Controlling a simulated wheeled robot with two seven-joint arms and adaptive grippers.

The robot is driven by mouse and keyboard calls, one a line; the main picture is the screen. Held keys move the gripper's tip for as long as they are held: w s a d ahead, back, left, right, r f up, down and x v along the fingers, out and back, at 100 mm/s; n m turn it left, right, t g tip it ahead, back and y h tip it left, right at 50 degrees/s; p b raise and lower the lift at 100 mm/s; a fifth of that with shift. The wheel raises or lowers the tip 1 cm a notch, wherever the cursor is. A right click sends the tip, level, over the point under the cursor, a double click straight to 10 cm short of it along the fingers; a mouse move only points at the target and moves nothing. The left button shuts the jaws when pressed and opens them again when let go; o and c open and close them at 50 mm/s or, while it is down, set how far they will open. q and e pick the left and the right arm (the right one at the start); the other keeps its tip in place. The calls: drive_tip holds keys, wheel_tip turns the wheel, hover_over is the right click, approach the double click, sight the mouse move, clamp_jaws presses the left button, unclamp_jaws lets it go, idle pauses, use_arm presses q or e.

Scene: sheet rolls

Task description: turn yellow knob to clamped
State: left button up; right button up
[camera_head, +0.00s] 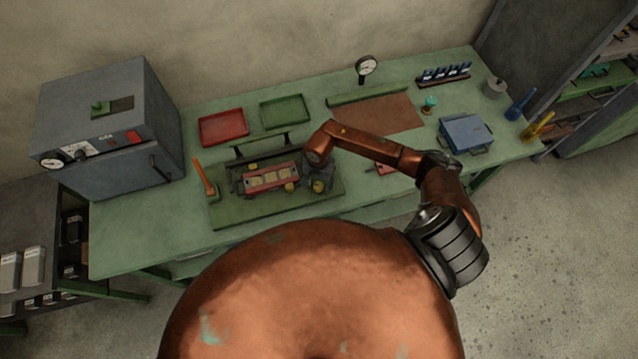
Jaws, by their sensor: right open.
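A fixture with a red-framed block (268,180) stands on a dark green base plate (235,215) on the bench. Small yellow knobs sit around the block: one at its front right corner (290,187), one further right (319,187), and one behind it (253,166). My right gripper (318,178) is open, pointing down at the right end of the fixture, close to the rightmost yellow knob. I cannot tell whether it touches the knob. The knobs' turn positions are too small to read. My left gripper is not in view.
An orange lever (203,176) stands at the fixture's left. Red (222,127) and green (285,111) trays lie behind. A grey oven-like cabinet (110,125) stands left. A blue box (465,133) and a gauge (366,67) are to the right. The bench's left front is clear.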

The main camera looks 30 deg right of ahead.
drive_tip(key=c, duration=1.1)
drive_tip(key=shift+c, duration=0.2)
